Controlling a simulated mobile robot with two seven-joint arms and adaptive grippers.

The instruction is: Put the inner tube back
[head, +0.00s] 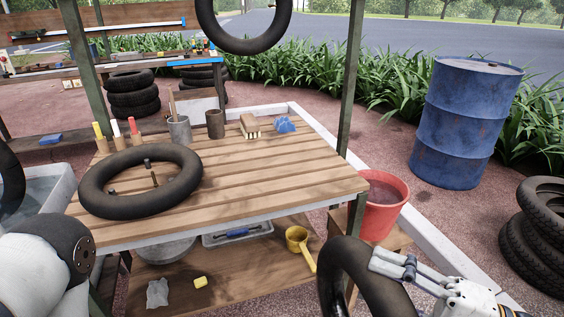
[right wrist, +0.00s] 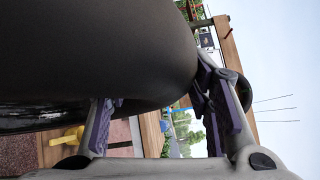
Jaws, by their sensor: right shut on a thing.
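A black inner tube (head: 340,265) is in my right gripper (head: 392,264), at the lower right in front of the bench. The gripper is shut on its right side, and the tube's lower part is cut off by the picture edge. In the right wrist view the held tube (right wrist: 110,55) fills the upper left, between the purple-padded fingers (right wrist: 160,120). Another black tube (head: 180,196) lies flat on the wooden bench (head: 270,180), with a valve stem at its inner side. A third black ring (head: 245,45) hangs at the top. My left gripper is out of view.
Tall cups (head: 179,131), a brush (head: 250,125) and a blue cloth (head: 285,125) stand along the bench's back. A red bucket (head: 378,215) is right of the bench, near a blue barrel (head: 462,125) and stacked tyres (head: 540,230). The bench's right half is clear.

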